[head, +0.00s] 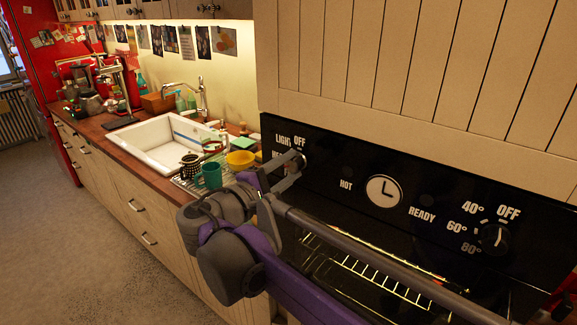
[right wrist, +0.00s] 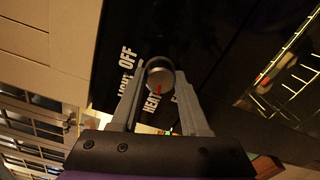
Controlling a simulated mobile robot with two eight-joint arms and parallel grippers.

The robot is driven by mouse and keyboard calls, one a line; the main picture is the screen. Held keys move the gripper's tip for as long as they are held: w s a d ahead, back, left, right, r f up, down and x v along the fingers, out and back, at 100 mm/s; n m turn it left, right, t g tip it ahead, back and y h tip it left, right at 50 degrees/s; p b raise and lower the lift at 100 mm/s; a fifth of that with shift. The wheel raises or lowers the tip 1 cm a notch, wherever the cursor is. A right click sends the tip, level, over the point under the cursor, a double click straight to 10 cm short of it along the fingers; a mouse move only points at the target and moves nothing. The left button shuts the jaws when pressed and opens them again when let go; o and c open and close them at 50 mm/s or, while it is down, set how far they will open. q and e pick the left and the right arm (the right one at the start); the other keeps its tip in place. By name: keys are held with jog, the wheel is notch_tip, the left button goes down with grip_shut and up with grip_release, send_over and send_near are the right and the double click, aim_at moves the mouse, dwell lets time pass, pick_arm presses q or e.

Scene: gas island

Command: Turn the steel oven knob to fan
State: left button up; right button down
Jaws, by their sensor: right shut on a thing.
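The steel oven knob (right wrist: 160,76) is at the left end of the black oven panel (head: 335,160). My right gripper (head: 297,160) is at this knob, with one finger on each side of it. The fingers also show in the right wrist view (right wrist: 160,80), shut on the knob. A red mark on the knob points down in that view, near the word HEAT. OFF and LIGHT are readable beside it. A further label starting with F is mostly hidden behind a finger. My left gripper is not in view.
A bar handle (head: 380,262) runs across the oven front below the panel. A clock (head: 384,191) and a second knob (head: 494,237) are farther right. A teal mug (head: 209,175) and yellow bowl (head: 240,160) stand left of the oven, by the white sink (head: 160,147).

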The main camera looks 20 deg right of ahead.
jog(key=n, duration=0.3)
jog(key=shift+n, duration=0.3)
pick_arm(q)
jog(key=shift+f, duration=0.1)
pick_arm(e)
jog(key=n, duration=0.4)
jog(key=shift+n, duration=0.4)
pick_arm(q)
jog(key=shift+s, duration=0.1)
pick_arm(e)
jog(key=shift+c, duration=2)
grip_release()
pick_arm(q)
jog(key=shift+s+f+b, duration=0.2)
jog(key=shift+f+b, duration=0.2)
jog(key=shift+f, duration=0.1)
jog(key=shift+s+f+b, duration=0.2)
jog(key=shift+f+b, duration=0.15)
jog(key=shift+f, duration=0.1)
pick_arm(e)
jog(key=v, duration=1.1)
jog(key=shift+d, duration=0.1)
